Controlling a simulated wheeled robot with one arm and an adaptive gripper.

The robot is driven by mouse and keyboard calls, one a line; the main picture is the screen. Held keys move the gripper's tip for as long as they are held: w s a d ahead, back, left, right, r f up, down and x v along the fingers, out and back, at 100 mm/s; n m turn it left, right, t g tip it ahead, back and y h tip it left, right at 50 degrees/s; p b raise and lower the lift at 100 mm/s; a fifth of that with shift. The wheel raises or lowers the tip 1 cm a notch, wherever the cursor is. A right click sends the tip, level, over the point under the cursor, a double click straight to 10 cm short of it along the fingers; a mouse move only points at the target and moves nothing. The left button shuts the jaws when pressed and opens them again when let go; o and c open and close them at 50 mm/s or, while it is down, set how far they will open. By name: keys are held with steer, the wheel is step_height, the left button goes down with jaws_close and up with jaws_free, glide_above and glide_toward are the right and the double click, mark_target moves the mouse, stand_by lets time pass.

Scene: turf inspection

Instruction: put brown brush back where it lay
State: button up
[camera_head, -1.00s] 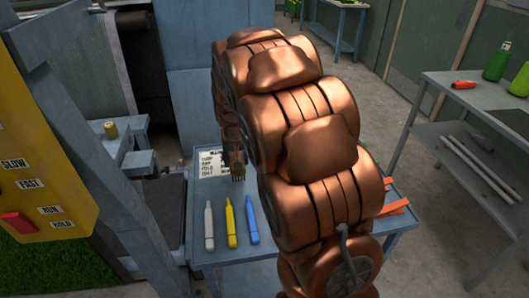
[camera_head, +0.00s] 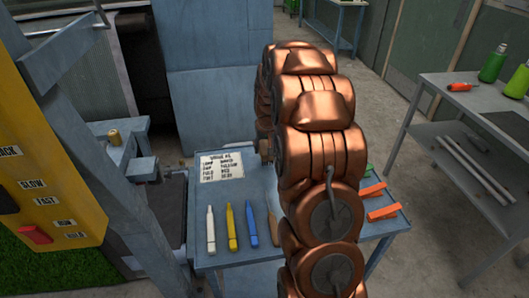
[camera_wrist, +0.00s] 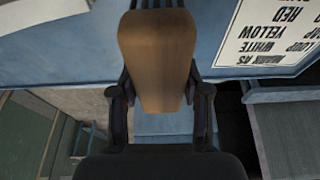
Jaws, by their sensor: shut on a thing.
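The brown brush (camera_wrist: 157,60) fills the upper middle of the wrist view. Its brown body sits between the two dark fingers of my gripper (camera_wrist: 158,92), which is shut on it. In the head view my copper arm hides most of the gripper and brush; only a small brownish bit (camera_head: 264,148) shows at the arm's left edge, beside the printed card. The blue cart top (camera_head: 225,199) lies below. Whether the brush touches it cannot be told.
A white (camera_head: 211,231), a yellow (camera_head: 231,228) and a blue marker (camera_head: 251,225) lie in a row. A brown piece (camera_head: 273,230), partly hidden, lies beside the blue one. The printed card (camera_head: 222,166) is behind. Orange tools (camera_head: 383,212) lie at the right.

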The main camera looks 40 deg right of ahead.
steer(key=shift+s+a+f+p, duration=0.1)
steer(key=shift+f+p, duration=0.6)
steer(key=shift+f, duration=0.95)
steer(key=o, duration=1.2)
steer(key=shift+c, duration=0.2)
steer(key=shift+r+b, duration=0.35)
steer(key=shift+r, duration=0.3)
steer(key=b+v, duration=0.3)
steer(key=v, duration=0.7)
steer(key=shift+s+a+r, duration=0.1)
steer(key=shift+s+r, duration=0.1)
steer(key=shift+r, duration=0.15)
